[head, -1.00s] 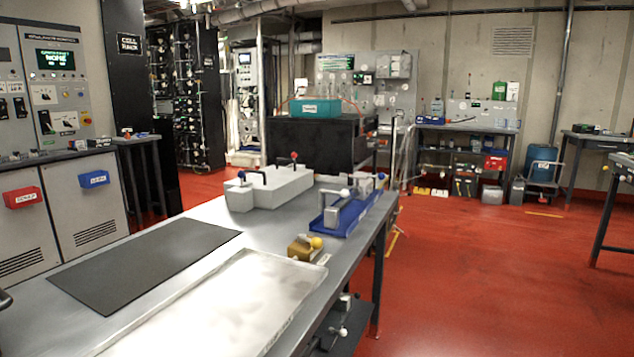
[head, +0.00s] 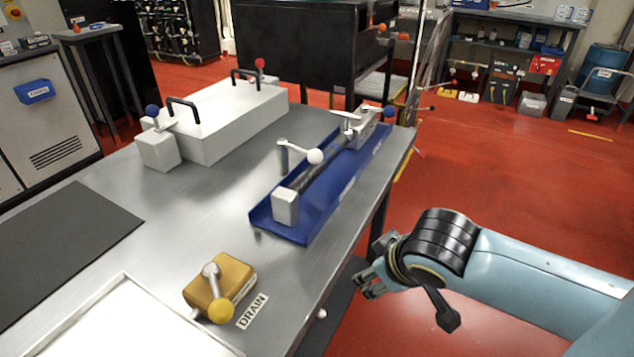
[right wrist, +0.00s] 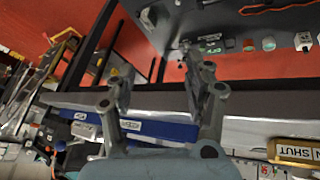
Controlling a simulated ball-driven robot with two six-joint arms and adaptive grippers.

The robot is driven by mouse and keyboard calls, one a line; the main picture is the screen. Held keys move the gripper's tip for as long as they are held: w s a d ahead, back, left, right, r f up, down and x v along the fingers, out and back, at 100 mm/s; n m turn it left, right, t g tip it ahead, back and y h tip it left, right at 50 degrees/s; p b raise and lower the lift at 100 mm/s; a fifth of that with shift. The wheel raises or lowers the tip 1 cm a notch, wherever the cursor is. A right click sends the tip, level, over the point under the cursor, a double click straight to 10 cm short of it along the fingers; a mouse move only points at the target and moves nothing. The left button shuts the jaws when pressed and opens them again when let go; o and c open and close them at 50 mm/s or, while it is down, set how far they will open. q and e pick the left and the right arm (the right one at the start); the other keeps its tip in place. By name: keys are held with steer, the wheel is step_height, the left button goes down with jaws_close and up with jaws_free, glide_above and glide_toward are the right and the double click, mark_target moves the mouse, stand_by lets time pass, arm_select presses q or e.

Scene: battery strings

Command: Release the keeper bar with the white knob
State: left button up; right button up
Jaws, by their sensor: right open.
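A lever with a white knob (head: 315,156) stands on a post beside the blue tray (head: 325,217), and its arm reaches over the tray. A dark bar (head: 322,175) runs lengthwise in the tray between a pale block (head: 285,206) and a grey bracket (head: 368,128). My right gripper (head: 366,286) is open and empty, off the table's right edge and apart from the tray and knob. In the right wrist view, its open fingers (right wrist: 155,78) point towards the table edge, with the blue tray partly behind them. My left gripper is not in view.
A brass drain valve (head: 219,283) with a yellow knob sits at the front. A white box (head: 225,120) with black handles, plus a blue-knobbed lever (head: 152,112), stands behind left. A dark mat (head: 60,245) lies left.

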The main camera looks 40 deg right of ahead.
steer(key=w+d+r+m+t+h, duration=0.1)
steer(key=w+d+r+m+t, duration=0.1)
steer(key=w+d+r+t, duration=0.4)
steer(key=n+t+y, duration=0.1)
steer(key=t+y, duration=0.2)
steer(key=y, duration=0.1)
glide_toward(321, 158)
steer(key=w, duration=0.1)
steer(key=b+x, duration=0.4)
steer(key=x, duration=0.1)
steer(key=b+x, duration=0.5)
steer(key=shift+s+f+b, duration=0.15)
steer(key=shift+f+b, duration=0.05)
steer(key=shift+b, duration=0.1)
steer(key=shift+w, duration=0.4)
jaws_close()
